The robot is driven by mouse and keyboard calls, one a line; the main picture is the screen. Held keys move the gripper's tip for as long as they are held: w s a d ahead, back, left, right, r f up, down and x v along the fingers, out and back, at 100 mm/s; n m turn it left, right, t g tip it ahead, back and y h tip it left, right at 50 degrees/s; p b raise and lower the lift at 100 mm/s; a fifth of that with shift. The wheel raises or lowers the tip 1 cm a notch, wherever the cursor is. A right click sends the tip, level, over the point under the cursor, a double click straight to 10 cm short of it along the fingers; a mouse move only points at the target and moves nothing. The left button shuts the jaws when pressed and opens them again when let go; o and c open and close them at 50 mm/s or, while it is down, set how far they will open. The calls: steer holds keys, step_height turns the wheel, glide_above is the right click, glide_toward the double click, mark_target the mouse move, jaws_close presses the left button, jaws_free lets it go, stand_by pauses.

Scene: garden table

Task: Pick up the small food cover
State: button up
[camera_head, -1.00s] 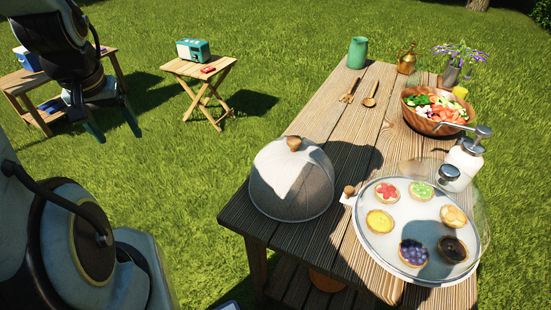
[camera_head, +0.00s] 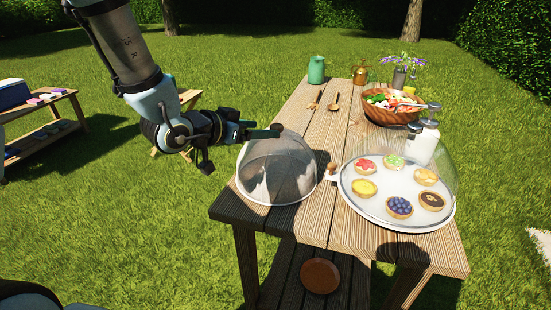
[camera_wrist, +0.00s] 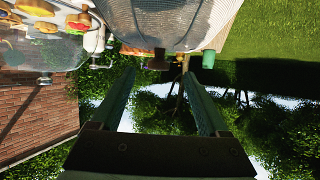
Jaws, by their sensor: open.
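The small food cover (camera_head: 278,172) is a grey mesh dome standing on the near left corner of the wooden table. In the wrist view its mesh (camera_wrist: 172,22) fills the top middle, upside down, with the brown knob (camera_wrist: 155,62) at its crown. My gripper (camera_head: 256,132) is at the upper left of the dome, level with its top, fingers pointing right. In the wrist view my gripper (camera_wrist: 163,85) is open, with the knob seen between and beyond the two fingers. It holds nothing. Whether a finger touches the knob I cannot tell.
A clear dome (camera_head: 440,160) covers a white tray (camera_head: 362,208) of several tarts just right of the mesh cover. Pump bottles (camera_head: 422,146), a salad bowl (camera_head: 383,113) and a green jug (camera_head: 316,70) stand farther back. A wooden spoon and fork lie mid-table.

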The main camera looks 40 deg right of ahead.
mark_target(272, 128)
steer(key=shift+p+x, duration=1.15)
steer(key=shift+x, duration=2.3)
jaws_close()
steer(key=shift+r, duration=0.1)
